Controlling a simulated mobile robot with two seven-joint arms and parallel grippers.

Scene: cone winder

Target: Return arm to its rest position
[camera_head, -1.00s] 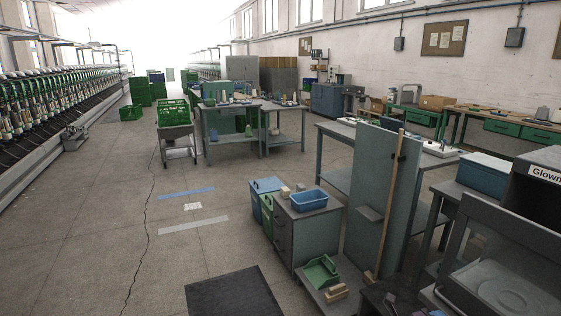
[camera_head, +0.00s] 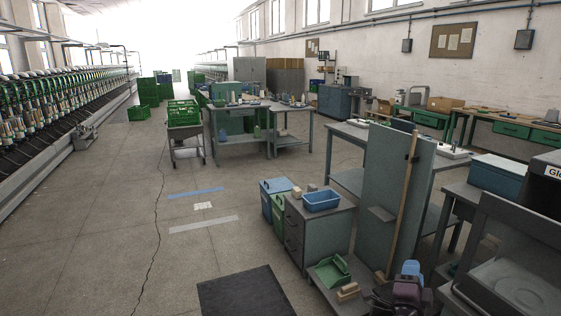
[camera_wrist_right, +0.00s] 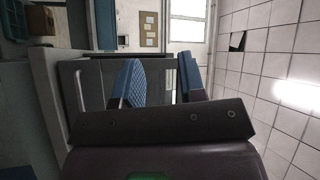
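My right gripper (camera_head: 411,268) shows at the bottom right of the head view, with blue finger pads on a dark maroon body. It is in front of the grey upright panel and near the dark cabinet on the right. In the right wrist view the two blue ribbed fingers (camera_wrist_right: 161,82) stand apart with a clear gap between them. Nothing is held. My left gripper is not in the head view.
A grey upright panel (camera_head: 388,190) with a wooden pole (camera_head: 404,205) stands close by. A drawer cabinet (camera_head: 325,238) carries a blue bin (camera_head: 321,201). A grey windowed cabinet (camera_head: 515,260) is at the right. Open floor (camera_head: 100,220) lies to the left.

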